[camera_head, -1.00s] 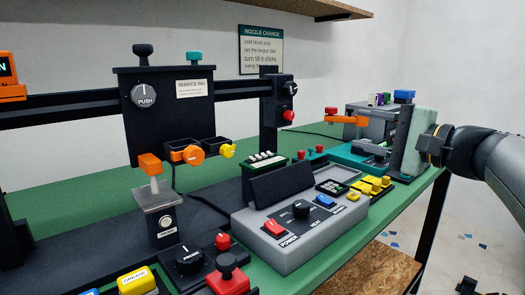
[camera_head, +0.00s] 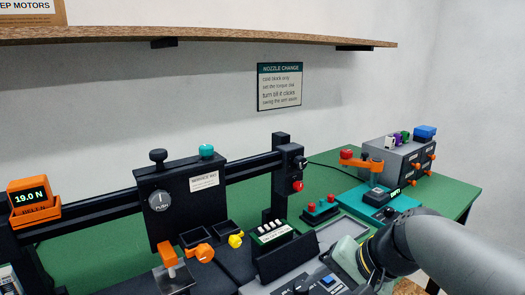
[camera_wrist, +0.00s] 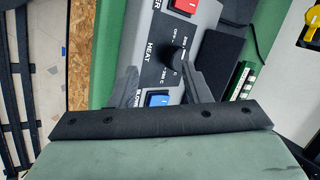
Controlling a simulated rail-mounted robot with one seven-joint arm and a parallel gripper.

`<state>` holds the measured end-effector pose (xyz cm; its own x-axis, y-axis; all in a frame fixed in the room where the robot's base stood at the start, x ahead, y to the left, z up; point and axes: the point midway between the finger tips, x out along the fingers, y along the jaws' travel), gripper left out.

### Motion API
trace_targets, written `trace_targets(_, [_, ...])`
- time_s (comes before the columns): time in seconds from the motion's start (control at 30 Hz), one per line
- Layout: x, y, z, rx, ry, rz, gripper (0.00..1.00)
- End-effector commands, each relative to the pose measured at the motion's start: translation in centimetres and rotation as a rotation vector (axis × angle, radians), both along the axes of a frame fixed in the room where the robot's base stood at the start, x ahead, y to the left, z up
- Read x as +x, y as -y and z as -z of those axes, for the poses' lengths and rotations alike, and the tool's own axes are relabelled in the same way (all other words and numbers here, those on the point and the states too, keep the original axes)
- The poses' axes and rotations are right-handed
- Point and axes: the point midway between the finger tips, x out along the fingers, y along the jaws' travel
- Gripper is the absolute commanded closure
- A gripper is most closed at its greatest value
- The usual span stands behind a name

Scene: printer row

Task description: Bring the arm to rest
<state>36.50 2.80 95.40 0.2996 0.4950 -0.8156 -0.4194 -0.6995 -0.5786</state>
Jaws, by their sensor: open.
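My arm comes in from the lower right of the head view, with the grey-green body of my gripper (camera_head: 348,258) above the grey control box (camera_head: 326,238). The fingertips cannot be made out there. In the wrist view my gripper (camera_wrist: 162,82) shows two dark fingers standing apart with nothing held between them. Beyond them lies the control box face, with a black heat knob (camera_wrist: 174,55), a blue switch (camera_wrist: 157,99) and a red switch (camera_wrist: 186,5). I cannot tell the exact gap between the fingers and the panel.
A teal unit (camera_head: 378,203) and a grey box with orange knobs (camera_head: 402,160) stand behind the arm. A wooden shelf (camera_head: 200,36) runs overhead. Green bench (camera_head: 452,185) is bare at far right.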

Motion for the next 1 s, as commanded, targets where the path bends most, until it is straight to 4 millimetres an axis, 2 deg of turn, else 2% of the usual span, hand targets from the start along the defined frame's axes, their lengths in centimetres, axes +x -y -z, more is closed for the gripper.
trace_targets(0.03, [-1.7,-0.5,-1.8,-0.077,-0.031,-0.068,0.57])
trace_targets(0.2, [-6.9,-0.1,-1.8,-0.355,-0.103,-0.311,0.57])
trace_targets(0.33, [-9.5,0.9,-1.9,-0.509,-0.125,-0.458,0.57])
trace_targets(0.5, [-10.6,1.6,-1.6,-0.595,-0.13,-0.544,0.57])
trace_targets(1.0, [-10.7,1.6,-1.6,-0.598,-0.13,-0.546,0.57])
